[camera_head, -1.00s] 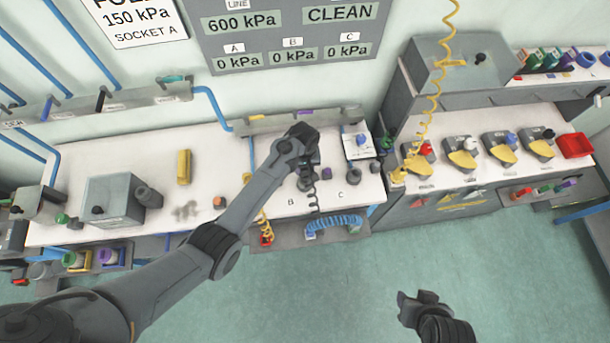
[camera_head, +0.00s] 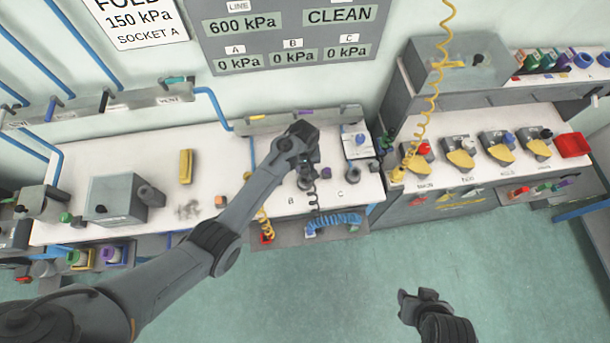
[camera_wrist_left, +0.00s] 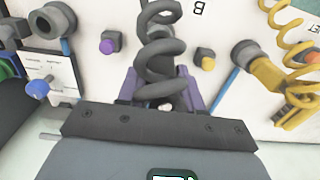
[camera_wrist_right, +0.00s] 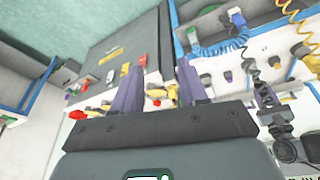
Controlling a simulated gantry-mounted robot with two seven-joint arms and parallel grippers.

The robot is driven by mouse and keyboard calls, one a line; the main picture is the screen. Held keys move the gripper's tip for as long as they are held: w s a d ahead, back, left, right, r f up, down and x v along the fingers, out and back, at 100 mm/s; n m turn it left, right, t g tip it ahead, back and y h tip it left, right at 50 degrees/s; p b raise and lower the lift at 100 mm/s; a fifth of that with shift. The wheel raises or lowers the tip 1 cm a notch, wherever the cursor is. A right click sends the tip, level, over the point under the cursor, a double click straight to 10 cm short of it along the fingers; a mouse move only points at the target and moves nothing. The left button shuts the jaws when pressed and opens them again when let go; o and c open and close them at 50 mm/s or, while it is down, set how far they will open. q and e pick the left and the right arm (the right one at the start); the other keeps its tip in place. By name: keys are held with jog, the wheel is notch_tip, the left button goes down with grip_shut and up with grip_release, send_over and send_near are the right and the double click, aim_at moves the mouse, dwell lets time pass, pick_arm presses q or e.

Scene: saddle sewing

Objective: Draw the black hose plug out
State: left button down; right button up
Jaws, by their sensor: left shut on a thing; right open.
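My left gripper (camera_head: 307,166) is at the bench near the B and C labels. It is shut on the black hose plug, which is mostly hidden between the fingers. I cannot tell whether the plug is still seated in a socket. My right gripper (camera_head: 418,298) is open and empty over the floor, away from the bench.
A blue coiled hose (camera_head: 338,222) and a yellow coiled hose (camera_head: 264,224) hang at the bench front. A grey socket (camera_head: 352,162) stands right of the left gripper. A grey box (camera_head: 112,198) stands on the left bench. The floor in front is clear.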

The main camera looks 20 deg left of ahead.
pick_arm(q)
jog(key=shift+r+p, duration=1.9)
jog(key=shift+p, duration=0.05)
